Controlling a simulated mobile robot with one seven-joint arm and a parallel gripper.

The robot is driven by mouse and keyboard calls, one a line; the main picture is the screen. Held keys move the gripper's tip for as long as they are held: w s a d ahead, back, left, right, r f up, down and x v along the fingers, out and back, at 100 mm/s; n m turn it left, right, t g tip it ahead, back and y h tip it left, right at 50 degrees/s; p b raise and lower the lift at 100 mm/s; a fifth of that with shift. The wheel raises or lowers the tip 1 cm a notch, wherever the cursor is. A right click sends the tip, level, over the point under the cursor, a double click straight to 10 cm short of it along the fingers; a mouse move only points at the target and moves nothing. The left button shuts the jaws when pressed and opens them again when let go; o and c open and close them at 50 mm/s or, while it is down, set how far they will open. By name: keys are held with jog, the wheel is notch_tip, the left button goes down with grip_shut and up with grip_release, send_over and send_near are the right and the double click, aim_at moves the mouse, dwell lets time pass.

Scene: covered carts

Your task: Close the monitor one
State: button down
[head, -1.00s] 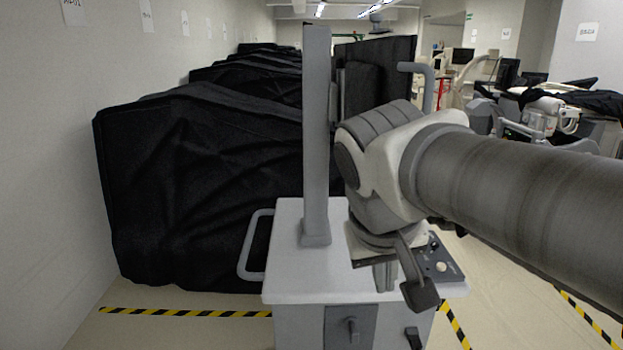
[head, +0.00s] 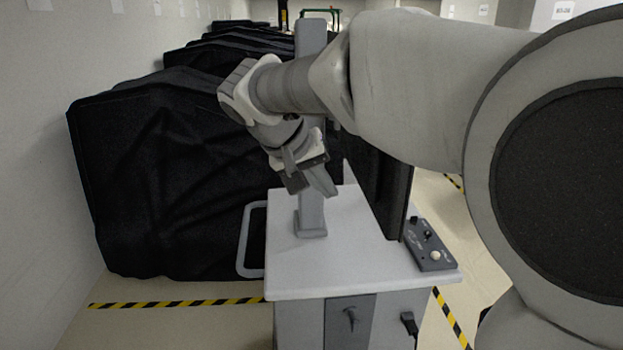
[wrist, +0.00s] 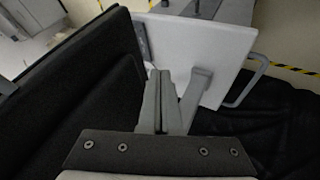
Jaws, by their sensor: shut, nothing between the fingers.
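The monitor is a dark upright panel (head: 389,195) on the right side of a grey post (head: 310,212) on a white cart, largely hidden by my arm in the head view. My gripper (head: 308,187) points down over the cart top, in front of the post and left of the monitor. In the wrist view my gripper (wrist: 163,85) is shut and empty, with a visible gap to the panels.
The white cart top (head: 350,255) carries a grey control box (head: 428,245) at its right edge. A grey handle (head: 250,240) sticks out on the left. Black-covered carts (head: 165,170) stand along the left wall. Yellow-black tape (head: 180,303) marks the floor.

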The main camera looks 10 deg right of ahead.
aim_at(365, 208)
jog(key=shift+w+d+f+p, duration=0.25)
jog(key=shift+d+f, duration=0.25)
jog(key=shift+d, duration=0.45)
jog(key=shift+w+d+f+p, duration=0.25)
jog(key=shift+d+f, duration=0.3)
jog(key=shift+d, duration=0.4)
jog(key=shift+w+d+f+p, duration=0.25)
jog(key=shift+d+f, duration=0.25)
jog(key=shift+d, duration=0.45)
jog(key=shift+d, duration=0.15)
